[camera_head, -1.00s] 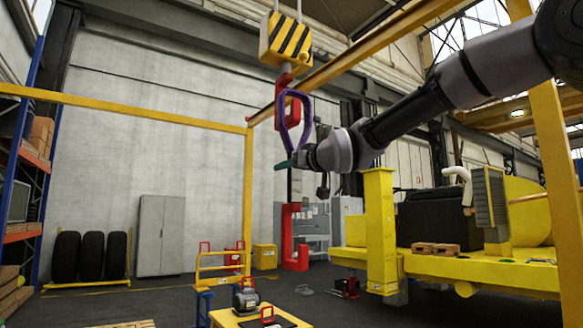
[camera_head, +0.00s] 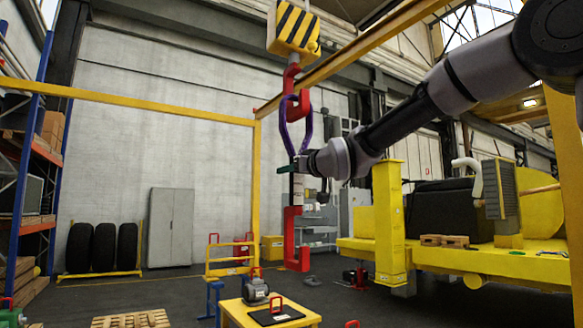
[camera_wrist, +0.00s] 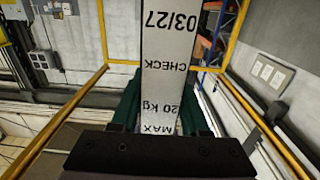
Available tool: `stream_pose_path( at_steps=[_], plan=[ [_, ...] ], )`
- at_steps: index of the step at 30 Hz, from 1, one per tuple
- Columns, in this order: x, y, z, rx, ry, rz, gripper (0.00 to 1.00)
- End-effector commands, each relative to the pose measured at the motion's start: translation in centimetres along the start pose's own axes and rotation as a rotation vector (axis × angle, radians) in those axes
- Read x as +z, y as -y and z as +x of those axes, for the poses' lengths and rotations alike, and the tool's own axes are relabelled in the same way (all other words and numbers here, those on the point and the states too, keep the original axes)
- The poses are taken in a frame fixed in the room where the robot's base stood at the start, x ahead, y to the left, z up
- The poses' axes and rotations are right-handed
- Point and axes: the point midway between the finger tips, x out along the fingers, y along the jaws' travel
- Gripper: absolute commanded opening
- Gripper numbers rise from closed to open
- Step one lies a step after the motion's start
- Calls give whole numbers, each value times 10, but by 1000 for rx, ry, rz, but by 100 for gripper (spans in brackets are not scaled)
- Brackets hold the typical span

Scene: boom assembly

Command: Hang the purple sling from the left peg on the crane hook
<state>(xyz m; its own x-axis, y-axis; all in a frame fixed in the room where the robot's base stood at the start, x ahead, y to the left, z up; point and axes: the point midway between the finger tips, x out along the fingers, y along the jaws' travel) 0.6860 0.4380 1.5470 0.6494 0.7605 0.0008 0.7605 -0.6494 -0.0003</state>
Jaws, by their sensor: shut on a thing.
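The purple sling (camera_head: 309,127) hangs with its loop at the red crane hook (camera_head: 291,107), below a yellow-and-black block (camera_head: 293,33). The loop's top overlaps the hook's lower bend; I cannot tell for sure whether it is seated inside. Below the loop runs a white labelled shaft (camera_head: 297,190), ending in a red C-shaped piece (camera_head: 291,245). My gripper (camera_head: 296,166) is shut on this shaft just below the loop. In the wrist view, the green fingers of my gripper (camera_wrist: 160,112) stand either side of the white shaft (camera_wrist: 155,70), which reads "CHECK" and "MAX".
A yellow beam frame (camera_head: 257,190) stands behind. A yellow machine (camera_head: 450,256) with a post is at the right. A yellow table (camera_head: 232,308) with a black plate is below. Tyres (camera_head: 102,248) and a grey cabinet (camera_head: 170,227) stand by the wall. Air around the hook is free.

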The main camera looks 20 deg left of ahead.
Motion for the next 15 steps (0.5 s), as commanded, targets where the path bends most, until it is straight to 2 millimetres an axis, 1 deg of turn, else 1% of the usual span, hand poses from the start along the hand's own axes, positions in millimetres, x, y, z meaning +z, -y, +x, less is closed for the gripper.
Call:
stream_pose_path(
  at_steps=[9,15],
  plan=[
    [13,0,2,-1,-3,-1,0],
    [19,0,2,0,-4,-1,0]
  ],
)
